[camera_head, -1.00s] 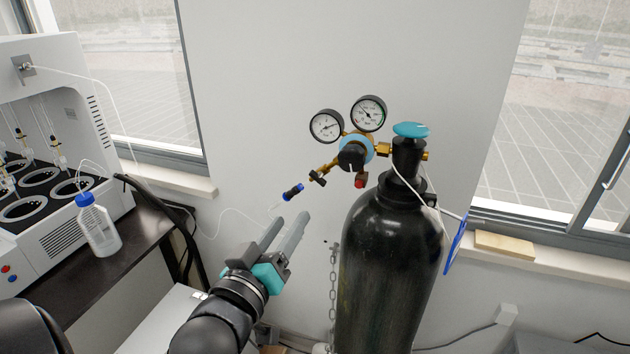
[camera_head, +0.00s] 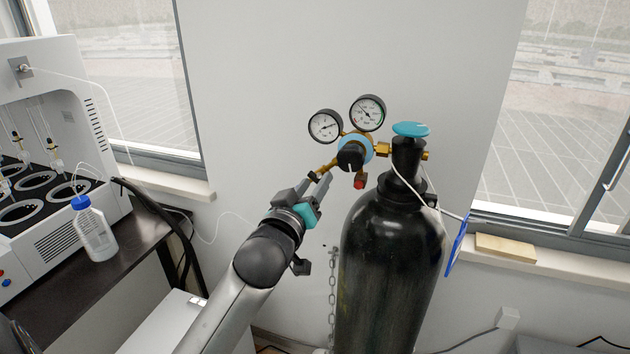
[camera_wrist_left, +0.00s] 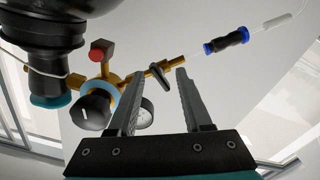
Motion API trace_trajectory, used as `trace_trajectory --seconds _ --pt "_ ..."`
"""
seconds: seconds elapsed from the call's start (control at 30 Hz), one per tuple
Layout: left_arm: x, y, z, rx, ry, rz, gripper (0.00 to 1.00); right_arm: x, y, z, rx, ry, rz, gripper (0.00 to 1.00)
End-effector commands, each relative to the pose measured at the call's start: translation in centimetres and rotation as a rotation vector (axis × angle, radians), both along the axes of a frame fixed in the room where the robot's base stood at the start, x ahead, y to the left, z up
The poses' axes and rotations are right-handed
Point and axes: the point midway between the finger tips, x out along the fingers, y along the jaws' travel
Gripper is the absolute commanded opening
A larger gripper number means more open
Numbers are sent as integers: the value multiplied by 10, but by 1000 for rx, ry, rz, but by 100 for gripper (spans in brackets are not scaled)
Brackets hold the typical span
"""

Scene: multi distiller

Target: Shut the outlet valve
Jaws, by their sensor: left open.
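The outlet valve (camera_head: 314,177) is a small black lever on the brass outlet tube of the gas regulator. It also shows in the left wrist view (camera_wrist_left: 159,77), where the lever sits crosswise to the tube. My left gripper (camera_head: 324,183) is open at the outlet tube, just below the regulator. In the left wrist view its two fingertips (camera_wrist_left: 160,76) stand apart, one to each side of the lever. Whether they touch it I cannot tell. In the head view the fingers and wrist hide part of the tube and its blue-black connector (camera_wrist_left: 227,41).
The black gas cylinder (camera_head: 390,260) stands right of my left arm, with a teal top knob (camera_head: 411,129). Two gauges (camera_head: 325,126) and a black regulator knob (camera_head: 351,157) are close above the gripper. A bottle (camera_head: 96,230) and a distiller (camera_head: 65,150) stand at left.

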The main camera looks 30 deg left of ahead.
Motion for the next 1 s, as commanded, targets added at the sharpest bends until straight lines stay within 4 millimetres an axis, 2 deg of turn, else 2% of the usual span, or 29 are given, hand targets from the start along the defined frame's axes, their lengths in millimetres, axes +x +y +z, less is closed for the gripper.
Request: trace_trajectory --seconds 0.2,0.47,0.9,1.0 --pt "10 2 0 0 0 0 50 1 0 1 0 -2 0 50" --pt "11 3 0 0 0 0 50 1 0 1 0 -2 0 50" --pt "10 2 0 0 0 0 0 1 -3 1 -5 -2 3 50" --pt "10 2 0 0 0 0 0 1 -3 1 -5 -2 3 50"
